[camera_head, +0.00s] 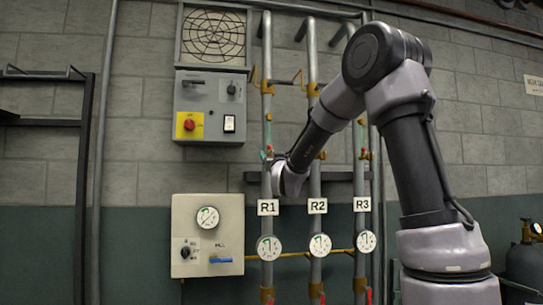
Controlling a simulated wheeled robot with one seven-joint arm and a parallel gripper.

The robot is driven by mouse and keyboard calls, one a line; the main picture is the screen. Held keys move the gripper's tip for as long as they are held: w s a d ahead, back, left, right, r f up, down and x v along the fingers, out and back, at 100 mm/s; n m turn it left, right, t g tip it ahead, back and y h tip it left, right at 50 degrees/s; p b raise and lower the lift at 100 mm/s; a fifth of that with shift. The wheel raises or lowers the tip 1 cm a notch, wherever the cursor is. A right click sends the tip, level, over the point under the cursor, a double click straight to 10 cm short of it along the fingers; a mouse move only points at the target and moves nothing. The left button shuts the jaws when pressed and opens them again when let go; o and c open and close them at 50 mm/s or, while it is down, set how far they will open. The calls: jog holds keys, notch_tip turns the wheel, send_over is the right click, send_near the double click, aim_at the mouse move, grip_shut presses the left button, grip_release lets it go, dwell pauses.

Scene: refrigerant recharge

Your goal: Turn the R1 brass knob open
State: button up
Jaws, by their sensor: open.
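The R1 pipe (266,120) is the leftmost of three upright grey pipes and carries a white R1 label (268,207).
The R2 label (317,206) and R3 label (362,204) mark the neighbouring pipes, close on the right. A grey control box (211,107) hangs upper left. A pale gauge box (208,236) is lower left. Round gauges (269,248) sit below the labels.

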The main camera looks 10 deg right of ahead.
jog(key=shift+w+r, duration=0.25)
jog(key=shift+w, duration=0.3)
grip_shut()
